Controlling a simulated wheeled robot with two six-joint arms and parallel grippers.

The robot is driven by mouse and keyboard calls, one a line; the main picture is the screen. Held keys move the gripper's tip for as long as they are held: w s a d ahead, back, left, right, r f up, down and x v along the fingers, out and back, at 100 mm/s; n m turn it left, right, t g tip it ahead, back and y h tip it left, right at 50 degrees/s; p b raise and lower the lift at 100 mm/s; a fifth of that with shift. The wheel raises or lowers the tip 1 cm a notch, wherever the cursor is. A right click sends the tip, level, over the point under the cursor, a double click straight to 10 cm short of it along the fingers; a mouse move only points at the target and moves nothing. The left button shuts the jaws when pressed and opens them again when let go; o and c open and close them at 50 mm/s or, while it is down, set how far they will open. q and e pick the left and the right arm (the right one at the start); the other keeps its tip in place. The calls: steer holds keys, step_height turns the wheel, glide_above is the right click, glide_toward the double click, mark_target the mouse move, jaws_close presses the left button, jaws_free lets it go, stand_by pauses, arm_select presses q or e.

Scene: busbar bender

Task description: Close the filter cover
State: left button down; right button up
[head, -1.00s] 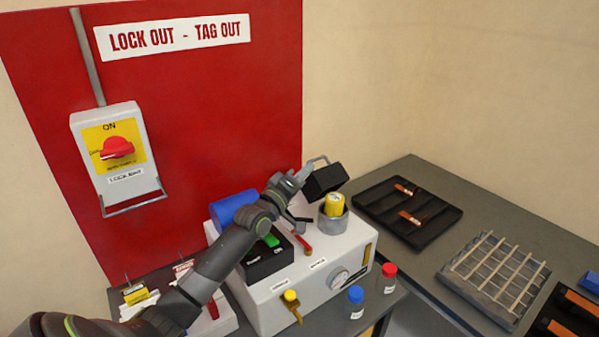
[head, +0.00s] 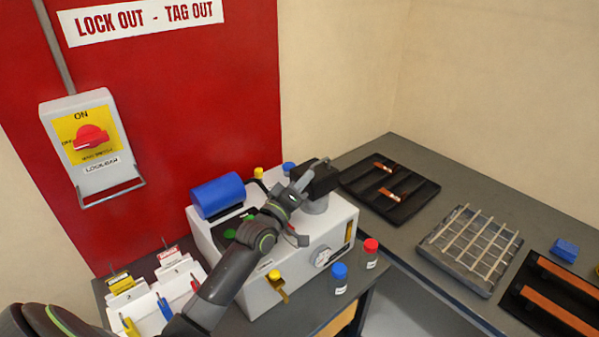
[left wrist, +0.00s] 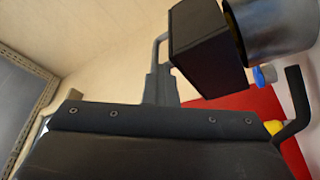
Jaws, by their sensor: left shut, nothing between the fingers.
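The filter cover (head: 317,178) is a black block with a thin grey handle. In the head view it sits over the metal filter cup (head: 316,206) on the white machine, and hides the yellow filter from above. In the left wrist view the cover (left wrist: 203,45) stands right beside the cup (left wrist: 280,28), with a sliver of the yellow filter (left wrist: 229,16) between them, so it looks not quite flat on the rim. My left gripper (head: 306,178) is shut and empty, at the cover's handle side. Whether it touches the cover is unclear. My right gripper is out of view.
The white machine (head: 275,292) carries a blue cylinder (head: 218,195) and a gauge. Blue-capped (head: 339,279) and red-capped (head: 370,254) bottles stand in front. A black tray (head: 390,190) and a metal grid (head: 470,250) lie right. A lockout panel stands behind.

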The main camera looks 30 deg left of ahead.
arm_select(q)
steer(key=shift+s+d+f+b, duration=0.1)
steer(key=shift+d+f+b, duration=0.1)
steer(key=shift+f, duration=0.3)
steer(key=shift+s+d+f+b, duration=0.1)
steer(key=shift+d+f, duration=0.05)
steer(key=shift+f, duration=0.35)
steer(key=shift+f, duration=0.15)
step_height(320, 180, up, 11)
steer(key=p, duration=0.5)
steer(key=shift+p, duration=0.3)
steer(key=shift+d, duration=0.15)
